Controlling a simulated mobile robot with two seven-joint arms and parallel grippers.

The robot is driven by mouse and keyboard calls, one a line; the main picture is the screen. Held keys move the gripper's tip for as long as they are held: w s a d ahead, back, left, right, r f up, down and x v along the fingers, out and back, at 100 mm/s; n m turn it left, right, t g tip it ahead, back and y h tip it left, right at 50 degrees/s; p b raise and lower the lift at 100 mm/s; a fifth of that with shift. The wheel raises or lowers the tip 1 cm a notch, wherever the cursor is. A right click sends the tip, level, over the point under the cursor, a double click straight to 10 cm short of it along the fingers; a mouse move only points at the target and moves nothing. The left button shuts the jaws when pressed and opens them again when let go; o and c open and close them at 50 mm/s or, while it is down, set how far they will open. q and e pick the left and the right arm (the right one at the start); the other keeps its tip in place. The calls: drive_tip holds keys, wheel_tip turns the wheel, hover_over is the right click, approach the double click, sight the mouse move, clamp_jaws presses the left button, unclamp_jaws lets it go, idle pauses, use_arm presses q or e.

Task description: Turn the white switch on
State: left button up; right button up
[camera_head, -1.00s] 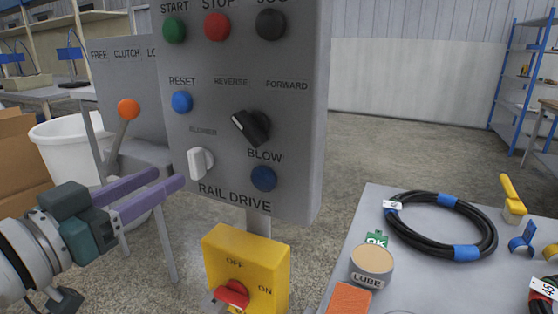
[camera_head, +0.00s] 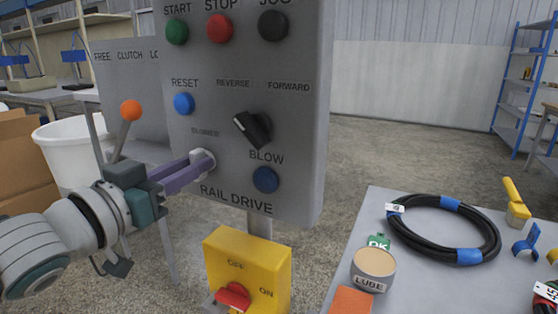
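The white switch (camera_head: 204,157) is on the lower left of the grey control panel (camera_head: 290,160), under the label BLOWER. Most of it is hidden behind the fingers of my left gripper (camera_head: 194,169); only a pale rim shows. The purple fingertips are at the switch, one on the near side and one beyond. The fingers look close together around the knob, but I cannot tell whether they press on it. The way the switch points is hidden. My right gripper is not in view.
Close by on the panel are a black selector (camera_head: 253,128), a blue RESET button (camera_head: 183,103) and a blue BLOW button (camera_head: 265,179). A yellow box (camera_head: 270,262) with a red knob hangs below. An orange-knobbed lever (camera_head: 131,110) stands left. A table (camera_head: 385,215) with a coiled hose (camera_head: 398,238) is right.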

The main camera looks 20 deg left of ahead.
use_arm(q)
clamp_jaws()
drive_tip(key=shift+m, duration=0.3)
drive_tip(key=shift+d+m+p, duration=0.2)
drive_tip(key=shift+m+p, duration=0.25)
drive_tip(key=shift+m, duration=3.85)
drive_tip(key=shift+o, duration=2.1)
unclamp_jaws()
drive_tip(key=shift+f, duration=0.1)
